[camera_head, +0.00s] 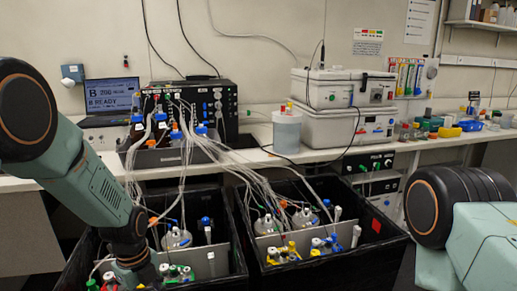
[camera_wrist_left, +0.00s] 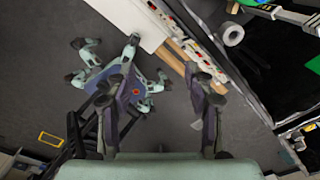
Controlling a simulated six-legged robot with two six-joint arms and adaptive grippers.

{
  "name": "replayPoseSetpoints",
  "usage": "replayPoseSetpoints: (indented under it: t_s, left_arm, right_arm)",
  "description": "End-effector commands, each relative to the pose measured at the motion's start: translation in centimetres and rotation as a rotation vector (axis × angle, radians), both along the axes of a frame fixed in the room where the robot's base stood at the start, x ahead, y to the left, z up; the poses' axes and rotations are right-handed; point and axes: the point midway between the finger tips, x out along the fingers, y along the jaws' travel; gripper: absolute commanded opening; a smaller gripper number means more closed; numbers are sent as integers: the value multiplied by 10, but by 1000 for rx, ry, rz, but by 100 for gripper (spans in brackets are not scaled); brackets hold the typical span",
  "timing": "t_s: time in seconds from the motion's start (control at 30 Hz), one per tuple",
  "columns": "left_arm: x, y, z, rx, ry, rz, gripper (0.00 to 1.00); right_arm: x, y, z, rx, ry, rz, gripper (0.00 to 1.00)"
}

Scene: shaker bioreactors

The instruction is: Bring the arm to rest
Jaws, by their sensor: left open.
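My left arm (camera_head: 90,175) comes in from the left in the head view and slopes down to the front of the left black bin. Its gripper end is cut off by the bottom edge there. In the left wrist view my left gripper (camera_wrist_left: 160,68) is open, its two fingers wide apart, with nothing held between them. Grey floor and parts of my own legged base show below and behind the fingers. My right arm (camera_head: 455,215) shows only in part at the right edge of the head view; its gripper is out of sight.
Two black bins, left (camera_head: 236,232) and right (camera_head: 385,230), hold bottles with colored caps and many tubes. Behind them a white bench (camera_head: 255,157) carries a laptop (camera_head: 110,97), a black controller (camera_head: 226,97) and stacked white boxes (camera_head: 340,128). Grey floor (camera_wrist_left: 55,95) shows in the wrist view.

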Motion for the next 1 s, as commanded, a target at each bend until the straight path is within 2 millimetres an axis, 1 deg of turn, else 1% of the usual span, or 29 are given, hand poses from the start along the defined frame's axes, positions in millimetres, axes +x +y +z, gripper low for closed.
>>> replayPoseSetpoints:
  t_s: [0.03, 0.2, 0.27, 0.3, 0.37, 0.4, 0.47, 0.5, 0.57, 0.6, 0.73, 0.8, 0.9, 1.0]
  left_arm:
    - [-14, -3, -22, -2, 10, 77, 53]
    - [-62, -11, -82, -7, 20, 418, 53]
    - [-81, -14, -101, -8, 24, 542, 53]
    - [-93, -15, -112, -9, 26, 625, 53]
    - [-113, -17, -128, -10, 29, 751, 53]
    - [-127, -19, -139, -9, 32, 835, 53]
    - [-146, -21, -152, -9, 35, 961, 53]
    - [-160, -22, -161, -8, 38, 1044, 53]
    - [-180, -23, -172, -6, 40, 1170, 53]
    - [-193, -24, -178, -5, 41, 1253, 53]
    - [-237, -26, -196, 0, 43, 1525, 53]
    - [-260, -27, -202, 5, 44, 1670, 53]
    - [-288, -27, -207, 7, 41, 1859, 53]
    - [-308, -27, -208, 8, 37, 2006, 53]
  right_arm:
    - [0, 0, -7, 0, 0, 0, 40]
    - [0, 0, -20, 0, 0, 0, 40]
    - [0, 0, -25, 0, 0, 0, 40]
    - [0, 0, -28, 0, 0, 0, 40]
    - [0, 0, -33, 0, 0, 0, 40]
    - [0, 0, -36, 0, 0, 0, 40]
    - [0, 0, -40, 0, 0, 0, 40]
    - [0, 0, -43, 0, 0, 0, 40]
    - [0, 0, -48, 0, 0, 0, 40]
    - [0, 0, -51, 0, 0, 0, 40]
    - [0, 0, -61, 0, 0, 0, 40]
    - [0, 0, -66, 0, 0, 0, 40]
    - [0, 0, -73, 0, 0, 0, 40]
    - [0, 0, -77, 0, 0, 0, 40]
